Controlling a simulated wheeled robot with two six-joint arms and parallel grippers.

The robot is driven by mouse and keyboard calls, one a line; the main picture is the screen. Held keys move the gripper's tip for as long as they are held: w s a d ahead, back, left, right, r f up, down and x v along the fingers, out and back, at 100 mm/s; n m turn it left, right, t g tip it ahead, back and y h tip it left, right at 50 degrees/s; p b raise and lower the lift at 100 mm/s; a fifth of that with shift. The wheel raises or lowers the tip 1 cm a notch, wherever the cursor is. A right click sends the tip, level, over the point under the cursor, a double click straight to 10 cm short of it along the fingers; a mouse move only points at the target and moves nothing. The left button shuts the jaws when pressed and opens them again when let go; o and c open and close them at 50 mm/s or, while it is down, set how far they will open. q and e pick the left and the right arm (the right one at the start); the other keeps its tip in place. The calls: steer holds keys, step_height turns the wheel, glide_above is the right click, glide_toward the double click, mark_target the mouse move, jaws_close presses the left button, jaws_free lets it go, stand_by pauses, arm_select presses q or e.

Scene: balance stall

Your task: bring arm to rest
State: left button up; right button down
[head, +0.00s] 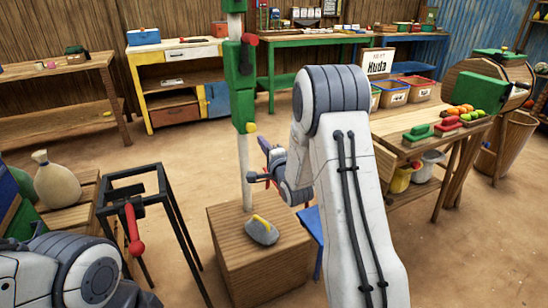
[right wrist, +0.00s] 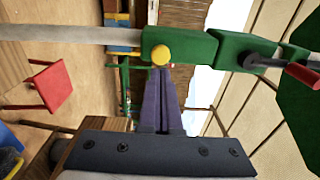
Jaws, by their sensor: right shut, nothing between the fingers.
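My right arm (head: 345,180) crosses the middle of the head view, bent at a large grey joint. Its gripper (head: 264,146) is beside the pale post (head: 244,170), to the right of it, above the wooden block. In the right wrist view the purple-grey fingers (right wrist: 161,72) are together with nothing between them. Their tips appear just under the yellow knob (right wrist: 161,53) of a green clamp (right wrist: 190,48); I cannot tell whether they touch. My left arm shows at the lower left of the head view, but its gripper is out of view.
A grey weight with a yellow handle (head: 262,231) sits on the wooden block (head: 262,272). A black frame with a red handle (head: 133,228) stands left. Open floor lies behind the post.

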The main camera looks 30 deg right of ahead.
steer(key=s+a, duration=0.1)
steer(key=s, duration=0.7)
steer(key=s+a+f+n+g+y, duration=0.2)
steer(key=s+a+n+g, duration=0.15)
steer(key=a+n, duration=0.4)
steer(key=s+a+f+n+g+y, duration=0.15)
steer(key=a+n+g, duration=0.3)
steer(key=a, duration=0.55)
steer(key=s+a+n+g, duration=0.3)
steer(key=s+n, duration=0.1)
steer(key=s, duration=0.5)
steer(key=s+a+n+g, duration=0.25)
steer(key=s+n, duration=0.25)
steer(key=s, duration=0.4)
steer(key=s+a+n+g, duration=0.2)
steer(key=s+n+g, duration=0.2)
steer(key=s, duration=0.5)
step_height(320, 180, up, 23)
steer(key=s+n+h+p, duration=0.1)
steer(key=s+p, duration=0.1)
steer(key=p, duration=2.2)
steer(key=shift+d+r+g, duration=0.2)
steer(key=shift+d+g, duration=0.05)
steer(key=shift+g, duration=0.2)
